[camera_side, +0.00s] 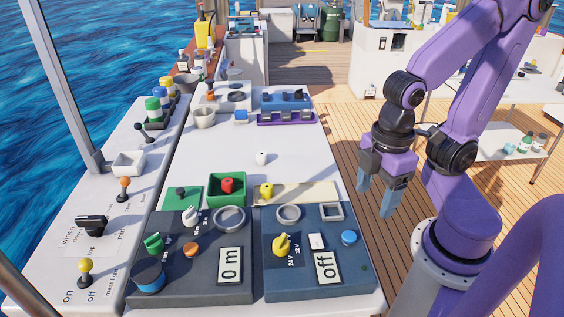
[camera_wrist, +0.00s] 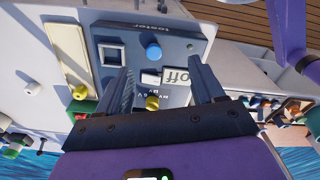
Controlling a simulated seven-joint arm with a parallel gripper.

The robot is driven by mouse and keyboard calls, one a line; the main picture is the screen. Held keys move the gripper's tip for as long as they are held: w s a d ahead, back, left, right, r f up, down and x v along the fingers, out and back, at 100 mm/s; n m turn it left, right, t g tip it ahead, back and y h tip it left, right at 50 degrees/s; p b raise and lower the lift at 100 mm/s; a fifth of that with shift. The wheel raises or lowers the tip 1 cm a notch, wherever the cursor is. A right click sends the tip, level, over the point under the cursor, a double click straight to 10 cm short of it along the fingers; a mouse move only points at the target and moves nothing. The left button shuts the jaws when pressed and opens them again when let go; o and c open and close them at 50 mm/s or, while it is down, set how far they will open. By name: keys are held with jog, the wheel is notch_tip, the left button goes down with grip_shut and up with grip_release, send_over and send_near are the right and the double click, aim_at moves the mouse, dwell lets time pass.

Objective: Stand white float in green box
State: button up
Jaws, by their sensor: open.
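The white float (camera_side: 262,158) is a small white piece with a dark spot, on the bare white tabletop behind the boxes. A small white piece (camera_wrist: 33,89) at the left of the wrist view looks like the same float. The green box (camera_side: 213,202) is an open square box with a red float (camera_side: 228,185) in it. It is partly visible in the wrist view, at the lower left (camera_wrist: 86,107). My gripper (camera_side: 376,198) is open and empty, pointing down to the right of the table. In the wrist view its fingers (camera_wrist: 162,72) frame the tester panel.
A yellow float (camera_side: 267,191) is at the left end of a cream tray (camera_side: 305,190). Two dark panels (camera_side: 350,268) with knobs and displays fill the front. A flat green plate (camera_side: 183,197) lies left of the box. The middle tabletop is mostly clear; cups and a purple rack (camera_side: 286,118) stand behind.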

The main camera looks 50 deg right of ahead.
jog(key=w+a+r+m, duration=0.2)
jog(key=w+a+m, duration=0.2)
jog(key=w+m, duration=0.45)
jog(key=m, duration=2.2)
send_over(262, 154)
notch_tip(262, 154, down, 17)
jog(key=shift+f, duration=0.1)
